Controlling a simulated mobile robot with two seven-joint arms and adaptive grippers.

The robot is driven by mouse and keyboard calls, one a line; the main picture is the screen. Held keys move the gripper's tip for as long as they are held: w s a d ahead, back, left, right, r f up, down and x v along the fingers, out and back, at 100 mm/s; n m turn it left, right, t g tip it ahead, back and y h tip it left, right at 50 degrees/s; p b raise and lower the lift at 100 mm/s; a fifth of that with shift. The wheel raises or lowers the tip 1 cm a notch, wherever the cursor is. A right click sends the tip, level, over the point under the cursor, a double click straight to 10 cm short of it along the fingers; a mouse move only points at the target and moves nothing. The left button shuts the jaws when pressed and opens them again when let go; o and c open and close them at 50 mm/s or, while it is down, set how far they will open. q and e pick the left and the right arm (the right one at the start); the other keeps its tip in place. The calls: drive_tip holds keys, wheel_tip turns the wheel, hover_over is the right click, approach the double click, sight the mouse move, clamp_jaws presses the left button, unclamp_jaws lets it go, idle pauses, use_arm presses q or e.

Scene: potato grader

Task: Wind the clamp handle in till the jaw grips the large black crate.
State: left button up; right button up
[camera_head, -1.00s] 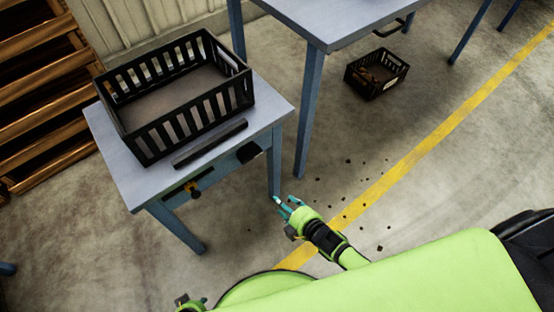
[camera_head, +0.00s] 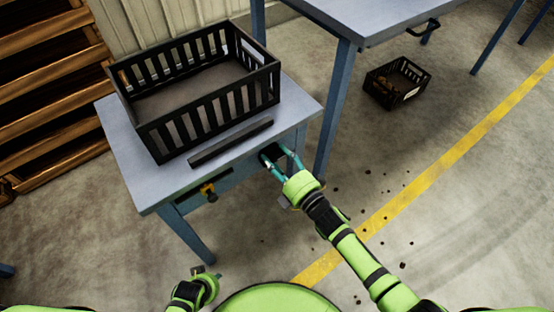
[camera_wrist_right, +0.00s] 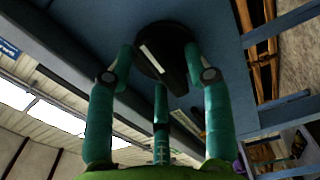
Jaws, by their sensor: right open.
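The large black crate (camera_head: 205,110) stands on the small blue-grey table (camera_head: 150,185). A dark jaw bar (camera_head: 231,143) lies along the crate's front side, with a narrow strip of tabletop between them. The black clamp handle (camera_head: 268,153) is under the table's front edge, partly hidden by my right gripper (camera_head: 279,160). In the right wrist view, the round black handle (camera_wrist_right: 168,50) sits ahead of and between the teal fingers of the open right gripper (camera_wrist_right: 158,80); contact is unclear. My left gripper (camera_head: 206,276) is low in the head view, apart from the table; its fingers are too small to read.
Wooden pallets (camera_head: 50,90) stand at the left. Small dark lumps dot the floor.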

drive_tip(key=shift+w+a, duration=0.1)
clamp_jaws()
drive_tip(key=shift+m, duration=0.4)
drive_tip(key=m+p, duration=0.1)
drive_tip(key=m, duration=0.3)
drive_tip(key=shift+w+m, duration=0.1)
drive_tip(key=shift+m, duration=0.3)
drive_tip(key=m, duration=0.5)
drive_tip(key=shift+d+f+p, duration=0.15)
drive_tip(key=shift+d+p, duration=0.05)
drive_tip(key=shift+p, duration=0.2)
drive_tip(key=m, duration=0.5)
drive_tip(key=shift+f+m, duration=0.15)
drive_tip(key=shift+m, duration=0.25)
drive_tip(key=m, duration=0.5)
drive_tip(key=shift+f+m, duration=0.15)
drive_tip(key=shift+m, duration=0.55)
